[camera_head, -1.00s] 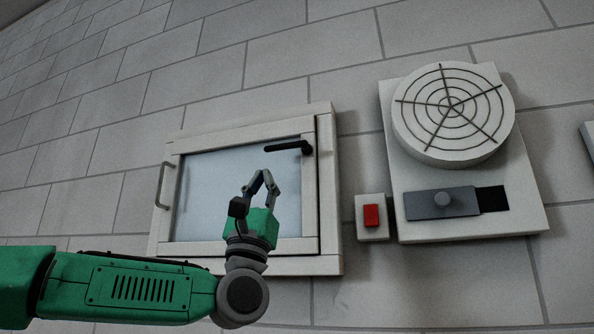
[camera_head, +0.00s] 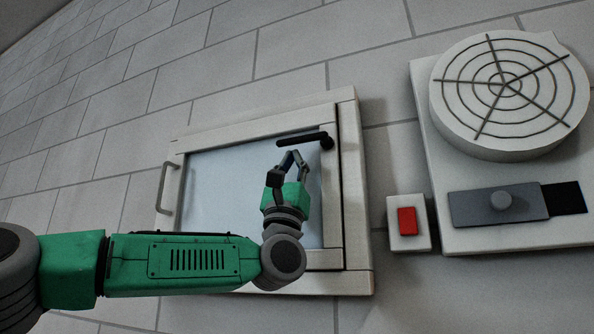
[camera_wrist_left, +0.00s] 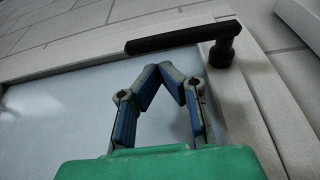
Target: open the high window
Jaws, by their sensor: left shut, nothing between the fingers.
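The window (camera_head: 225,190) has a pale frame and a light bluish pane, set in the wall. A black lever handle (camera_head: 305,139) sits at the upper right of its sash and lies about level, pointing left from its pivot. A grey pull bar (camera_head: 166,188) is on the left side of the frame. My left gripper (camera_head: 291,155) is shut and empty, just below the lever. In the left wrist view the lever (camera_wrist_left: 180,39) spans above the closed fingertips (camera_wrist_left: 166,66); I cannot tell whether they touch it. My right gripper is not in view.
Right of the window is a small box with a red button (camera_head: 407,221). Beyond it a panel carries a round fan grille (camera_head: 508,88) and a grey slider with a knob (camera_head: 502,201). The brick wall left of the window is bare.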

